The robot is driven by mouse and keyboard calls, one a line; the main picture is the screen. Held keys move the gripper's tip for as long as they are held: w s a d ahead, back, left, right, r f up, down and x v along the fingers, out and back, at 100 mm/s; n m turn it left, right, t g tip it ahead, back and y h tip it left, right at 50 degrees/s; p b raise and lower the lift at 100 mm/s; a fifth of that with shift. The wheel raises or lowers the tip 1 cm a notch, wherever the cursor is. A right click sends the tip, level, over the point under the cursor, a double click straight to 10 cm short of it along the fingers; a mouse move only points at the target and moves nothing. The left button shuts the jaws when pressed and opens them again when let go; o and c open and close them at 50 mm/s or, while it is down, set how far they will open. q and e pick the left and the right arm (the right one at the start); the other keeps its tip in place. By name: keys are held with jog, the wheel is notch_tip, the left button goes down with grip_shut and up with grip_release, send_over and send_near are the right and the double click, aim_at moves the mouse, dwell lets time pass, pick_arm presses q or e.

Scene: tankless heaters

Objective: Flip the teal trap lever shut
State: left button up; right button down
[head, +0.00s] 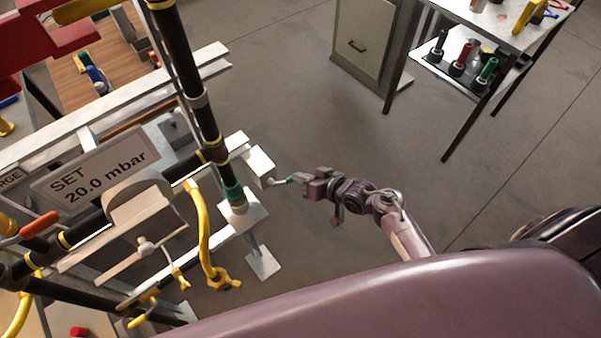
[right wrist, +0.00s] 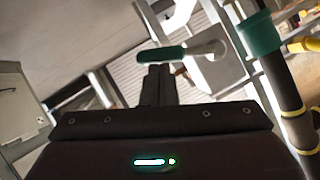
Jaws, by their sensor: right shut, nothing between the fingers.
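The teal trap lever (head: 290,180) sticks out to the right from a white box (head: 260,166) beside the dark vertical pipe in the head view. In the right wrist view the teal lever (right wrist: 161,54) lies nearly level, joined by a pale arm to the white box (right wrist: 216,70). My right gripper (head: 303,178) is at the lever's free end. Its fingers (right wrist: 158,72) are shut and empty, with the tips just by the lever's near edge. I cannot tell whether they touch it. My left gripper is not in view.
A dark pipe with a teal collar (head: 233,194) stands left of the box. A yellow pipe (head: 203,230) and a "SET 20.0 mbar" sign (head: 95,176) are further left. A grey cabinet (head: 365,45) and a table (head: 500,20) stand at the back. Open floor (head: 300,110) lies between.

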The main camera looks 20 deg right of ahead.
jog(key=s+a+f+m+t+y+b, duration=0.1)
jog(key=a+f+m+y+b, duration=0.3)
jog(key=f+m+y+b, duration=0.3)
jog(key=shift+s+a+m+b, duration=0.2)
jog(key=shift+m+b, duration=0.95)
jog(key=shift+m, duration=0.05)
